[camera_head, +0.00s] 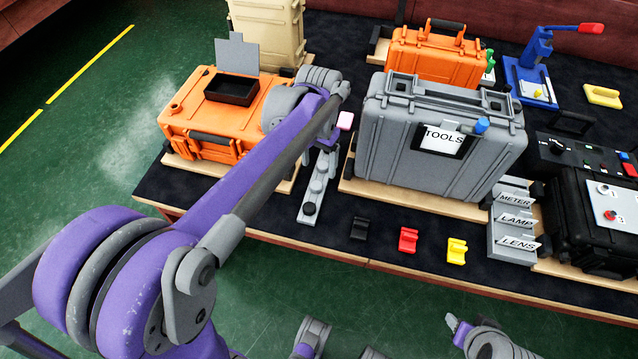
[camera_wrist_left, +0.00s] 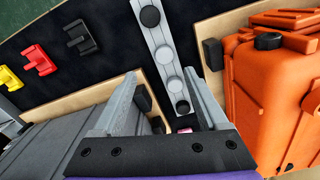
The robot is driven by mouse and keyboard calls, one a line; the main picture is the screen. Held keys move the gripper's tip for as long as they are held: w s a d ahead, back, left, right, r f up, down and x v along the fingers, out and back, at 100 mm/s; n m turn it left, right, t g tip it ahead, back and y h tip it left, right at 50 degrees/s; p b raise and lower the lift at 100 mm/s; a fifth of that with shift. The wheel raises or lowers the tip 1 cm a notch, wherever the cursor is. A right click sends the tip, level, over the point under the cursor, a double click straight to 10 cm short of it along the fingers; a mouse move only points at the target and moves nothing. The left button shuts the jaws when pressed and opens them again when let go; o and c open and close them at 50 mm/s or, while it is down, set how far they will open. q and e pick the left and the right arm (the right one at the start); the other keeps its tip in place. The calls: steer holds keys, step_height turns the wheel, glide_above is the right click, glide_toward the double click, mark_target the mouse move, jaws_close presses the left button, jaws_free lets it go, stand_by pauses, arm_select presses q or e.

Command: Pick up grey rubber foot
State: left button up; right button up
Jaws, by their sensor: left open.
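A narrow grey strip (camera_head: 307,211) with several round feet on it, some grey and some black, lies on the dark mat. A grey rubber foot (camera_head: 317,185) sits near the middle of the strip. In the left wrist view the strip runs up from between the fingers, with a grey foot (camera_wrist_left: 165,54) between black ones. My left gripper (camera_wrist_left: 164,80) is open and empty, with its fingers on either side of the strip's near part. In the head view its arm partly hides it and the strip's far end. My right gripper cannot be made out.
An orange case (camera_head: 205,145) stands left of the strip and a grey tools case (camera_head: 395,155) right of it. Black (camera_head: 360,228), red (camera_head: 408,240) and yellow (camera_head: 456,251) clips lie in front. A pink block (camera_head: 345,121) is near the gripper.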

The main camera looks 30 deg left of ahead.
mark_target(316, 184)
arm_select(q)
step_height(316, 184, down, 4)
steer(key=shift+r, duration=0.25)
steer(key=shift+w+a+f+b, duration=0.15)
steer(key=shift+f+b, duration=0.1)
steer(key=shift+f, duration=0.65)
steer(key=shift+s+a+f+b, duration=0.1)
steer(key=shift+f+b, duration=0.1)
steer(key=shift+f, duration=0.65)
steer(key=shift+w+a+f+b, duration=0.15)
steer(key=shift+f+b, duration=0.1)
steer(key=shift+f, duration=0.65)
steer(key=shift+s, duration=0.1)
jaws_close()
